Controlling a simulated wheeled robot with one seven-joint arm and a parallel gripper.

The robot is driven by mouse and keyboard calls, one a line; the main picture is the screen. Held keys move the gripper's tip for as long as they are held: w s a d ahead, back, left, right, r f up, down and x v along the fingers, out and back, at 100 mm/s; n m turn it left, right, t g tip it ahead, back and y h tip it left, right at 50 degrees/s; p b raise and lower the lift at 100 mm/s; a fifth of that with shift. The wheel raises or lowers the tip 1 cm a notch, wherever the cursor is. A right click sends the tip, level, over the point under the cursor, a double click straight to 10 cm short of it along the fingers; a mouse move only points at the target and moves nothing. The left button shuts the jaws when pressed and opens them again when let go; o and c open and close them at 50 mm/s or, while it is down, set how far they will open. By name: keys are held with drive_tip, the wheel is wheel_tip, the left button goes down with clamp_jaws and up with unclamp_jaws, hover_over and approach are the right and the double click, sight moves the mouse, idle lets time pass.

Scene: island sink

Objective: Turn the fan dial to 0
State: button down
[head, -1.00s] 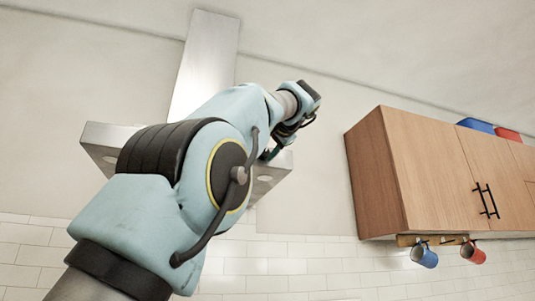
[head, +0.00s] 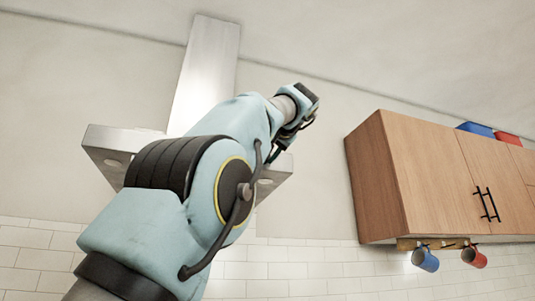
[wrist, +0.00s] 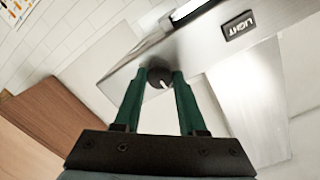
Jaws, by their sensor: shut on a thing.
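The fan dial (wrist: 159,82) is a small round black knob with a white pointer mark, on the metal face of the range hood (wrist: 195,52). In the wrist view the two green fingers of my gripper (wrist: 159,74) stand on either side of the dial and are shut on it. The white mark points toward the lower right of that picture. No numbers around the dial are legible. In the head view the hood (head: 105,142) is partly covered by my arm, and the dial is hidden. My gripper (head: 274,154) shows only in part there, at the hood's right end.
Bare wall lies between hood and cabinet.

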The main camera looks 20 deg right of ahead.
drive_tip(key=shift+c, duration=2.4)
unclamp_jaws()
drive_tip(key=shift+s, duration=0.1)
drive_tip(key=s+a+b, duration=0.1)
drive_tip(key=s+b, duration=0.1)
drive_tip(key=s, duration=0.8)
drive_tip(key=shift+s+a+r+b, duration=0.15)
drive_tip(key=shift+s+r+b, duration=0.1)
drive_tip(key=shift+r+b, duration=0.15)
drive_tip(key=shift+f, duration=0.1)
